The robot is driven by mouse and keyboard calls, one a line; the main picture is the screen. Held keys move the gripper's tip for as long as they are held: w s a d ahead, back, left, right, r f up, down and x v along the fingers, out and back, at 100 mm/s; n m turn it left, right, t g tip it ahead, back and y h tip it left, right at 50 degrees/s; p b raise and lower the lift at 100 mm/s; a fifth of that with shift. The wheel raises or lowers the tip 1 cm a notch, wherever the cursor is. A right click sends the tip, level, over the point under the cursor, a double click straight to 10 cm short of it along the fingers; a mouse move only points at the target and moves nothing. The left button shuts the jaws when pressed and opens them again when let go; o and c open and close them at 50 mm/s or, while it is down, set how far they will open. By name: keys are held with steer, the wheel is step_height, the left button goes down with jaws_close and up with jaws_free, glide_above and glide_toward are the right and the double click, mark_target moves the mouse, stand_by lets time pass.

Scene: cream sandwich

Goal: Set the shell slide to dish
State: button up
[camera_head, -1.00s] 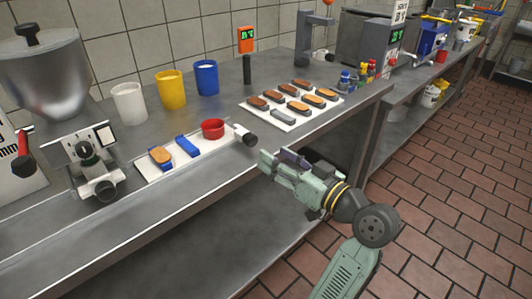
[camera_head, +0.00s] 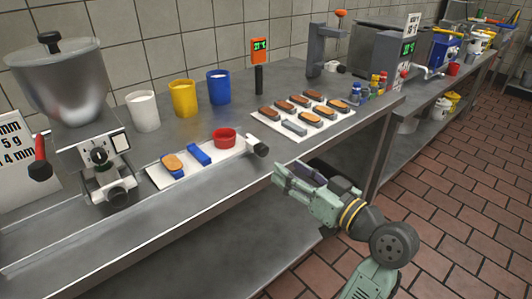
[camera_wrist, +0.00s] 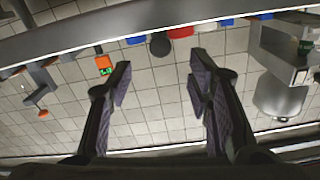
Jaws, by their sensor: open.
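The shell slide is a pale flat board (camera_head: 222,152) on the counter, with a dark knob (camera_head: 261,151) at its right end. On it are a blue holder with a tan shell (camera_head: 172,162), a blue block (camera_head: 199,154) and a red dish (camera_head: 224,138). The board's left end lies near the depositor (camera_head: 100,157), which has a steel hopper. My gripper (camera_head: 288,174) is open and empty, just right of and below the knob, apart from it. In the wrist view its spread fingers (camera_wrist: 160,65) frame a dark round shape, likely the knob (camera_wrist: 160,45).
White (camera_head: 143,111), yellow (camera_head: 184,98) and blue (camera_head: 218,87) cups stand behind the slide. A white tray (camera_head: 262,123) of shells lies to the right, with small bottles (camera_head: 366,88) beyond. The counter's front edge is close to my gripper; the tiled floor is open.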

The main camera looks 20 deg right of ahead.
mark_target(265, 153)
steer(key=p+x, duration=0.2)
steer(key=x, duration=0.8)
steer(key=shift+p, duration=0.3)
steer(key=shift+c, duration=0.3)
jaws_close()
